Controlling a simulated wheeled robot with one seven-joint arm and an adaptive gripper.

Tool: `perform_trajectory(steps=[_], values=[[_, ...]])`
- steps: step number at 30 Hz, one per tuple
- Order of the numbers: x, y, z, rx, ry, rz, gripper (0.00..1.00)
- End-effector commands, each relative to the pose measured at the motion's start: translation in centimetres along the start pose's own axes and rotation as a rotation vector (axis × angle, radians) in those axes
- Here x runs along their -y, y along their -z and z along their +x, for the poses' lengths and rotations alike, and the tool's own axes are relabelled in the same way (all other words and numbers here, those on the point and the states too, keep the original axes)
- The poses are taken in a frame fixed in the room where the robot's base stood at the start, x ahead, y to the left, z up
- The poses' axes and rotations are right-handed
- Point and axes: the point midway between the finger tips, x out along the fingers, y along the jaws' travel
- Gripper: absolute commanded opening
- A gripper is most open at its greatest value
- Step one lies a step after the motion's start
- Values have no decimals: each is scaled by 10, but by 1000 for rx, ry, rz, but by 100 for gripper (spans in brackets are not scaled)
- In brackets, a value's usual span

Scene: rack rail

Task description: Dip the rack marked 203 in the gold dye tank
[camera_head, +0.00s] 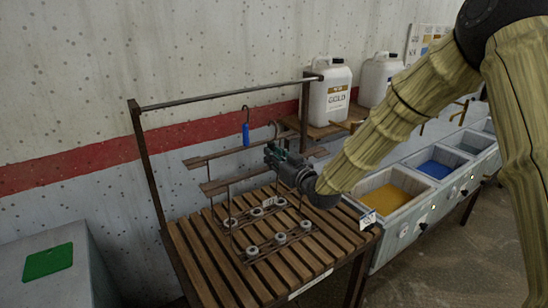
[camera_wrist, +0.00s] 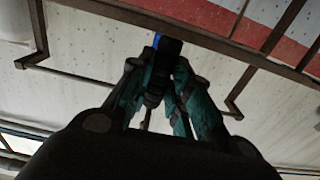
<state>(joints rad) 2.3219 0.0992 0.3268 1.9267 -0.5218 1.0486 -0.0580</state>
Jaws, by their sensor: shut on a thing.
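My gripper (camera_head: 272,157) is shut on the dark upper part of a rack (camera_head: 228,184), just below a small hook. This rack has a wooden crossbar, thin rods and pale rings low over the slats. In the wrist view my teal fingers (camera_wrist: 157,90) close around a dark grip. A second rack (camera_head: 208,157) is behind, with a blue-handled hook (camera_head: 245,133). A small white tag (camera_head: 268,202) shows among the rods; I cannot read its number or tell which rack it belongs to. The gold dye tank (camera_head: 394,197) with yellow-brown liquid is at right.
A metal rail (camera_head: 225,92) spans above the slatted wooden table (camera_head: 205,262). Blue (camera_head: 438,169) and grey-green tanks continue behind the gold one. A jug marked GOLD (camera_head: 327,92) stands on a shelf behind. A grey box with a green patch (camera_head: 48,262) is at left.

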Motion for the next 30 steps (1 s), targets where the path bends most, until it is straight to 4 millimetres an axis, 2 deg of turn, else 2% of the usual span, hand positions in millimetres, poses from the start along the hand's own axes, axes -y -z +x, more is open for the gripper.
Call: perform_trajectory(steps=[30], values=[[0, 33, 0, -3, 0, -1, 0]])
